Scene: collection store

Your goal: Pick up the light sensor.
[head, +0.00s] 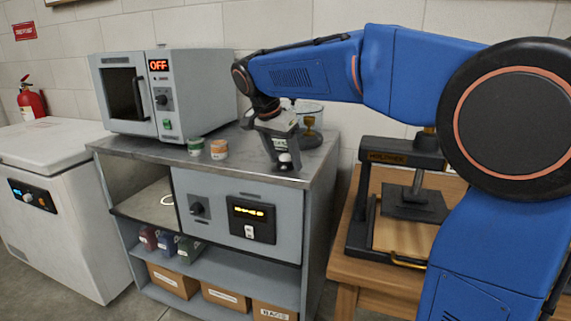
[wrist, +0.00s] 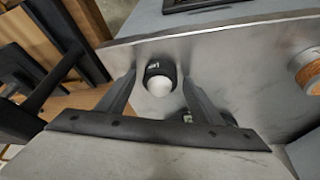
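The light sensor (wrist: 161,77), a white dome in a short black collar, is on the grey metal counter top. In the head view it is the small white shape (head: 285,160) near the counter's front edge, just below my gripper (head: 281,146). In the wrist view the two fingers of my gripper (wrist: 160,74) are spread, one on each side of the sensor. A narrow gap seems to show on both sides, so the gripper looks open around it. The sensor's underside is hidden.
Green (head: 195,146) and orange (head: 218,149) tins stand left of my gripper. A brass-coloured item (head: 310,128) on a dark base stands behind it. A grey oven (head: 160,92) reading OFF fills the counter's back left. A press (head: 400,190) stands on the wooden table at right.

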